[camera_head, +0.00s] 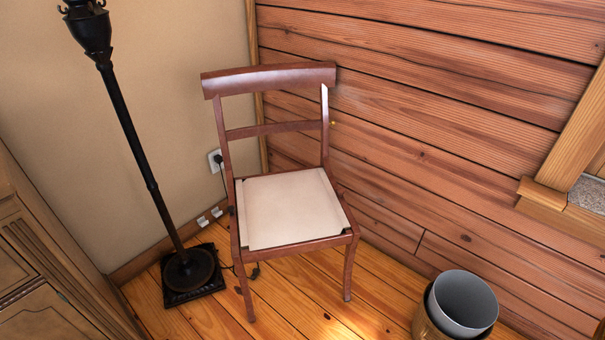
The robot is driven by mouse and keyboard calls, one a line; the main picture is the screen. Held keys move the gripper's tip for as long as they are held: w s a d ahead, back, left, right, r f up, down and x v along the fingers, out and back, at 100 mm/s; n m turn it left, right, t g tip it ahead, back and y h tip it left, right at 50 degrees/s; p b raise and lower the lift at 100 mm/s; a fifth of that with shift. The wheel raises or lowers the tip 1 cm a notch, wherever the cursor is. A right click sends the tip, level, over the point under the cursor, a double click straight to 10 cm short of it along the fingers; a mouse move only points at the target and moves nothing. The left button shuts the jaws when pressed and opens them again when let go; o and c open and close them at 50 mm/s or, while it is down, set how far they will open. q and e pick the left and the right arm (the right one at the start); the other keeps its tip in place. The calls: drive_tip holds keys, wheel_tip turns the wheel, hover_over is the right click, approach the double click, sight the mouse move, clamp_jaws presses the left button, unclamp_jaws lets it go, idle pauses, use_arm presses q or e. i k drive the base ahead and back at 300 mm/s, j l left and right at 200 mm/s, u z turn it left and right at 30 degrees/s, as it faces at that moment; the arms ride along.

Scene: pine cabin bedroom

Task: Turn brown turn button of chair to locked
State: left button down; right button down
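A brown wooden chair (268,78) with a pale cream seat (290,208) stands upright in the corner, its seat facing me. I cannot make out a brown turn button on it for certain. A tiny yellowish spot (333,123) shows at the right end of the chair's middle back rail; it is too small to tell what it is. Neither of my grippers is in the head view.
A black floor lamp (138,150) stands left of the chair. A grey bin (464,300) is at the lower right. A wooden cabinet (35,280) is at the lower left. A wall outlet (216,160) with a cord is behind the chair. Wood floor (300,295) lies open in front.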

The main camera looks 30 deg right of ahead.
sight(340, 191)
drive_tip(key=i+l+z, duration=0.1)
drive_tip(key=i, duration=0.3)
drive_tip(key=i+l+z, duration=0.1)
drive_tip(key=i+l, duration=0.25)
drive_tip(key=i, duration=0.4)
drive_tip(key=l+z, duration=0.05)
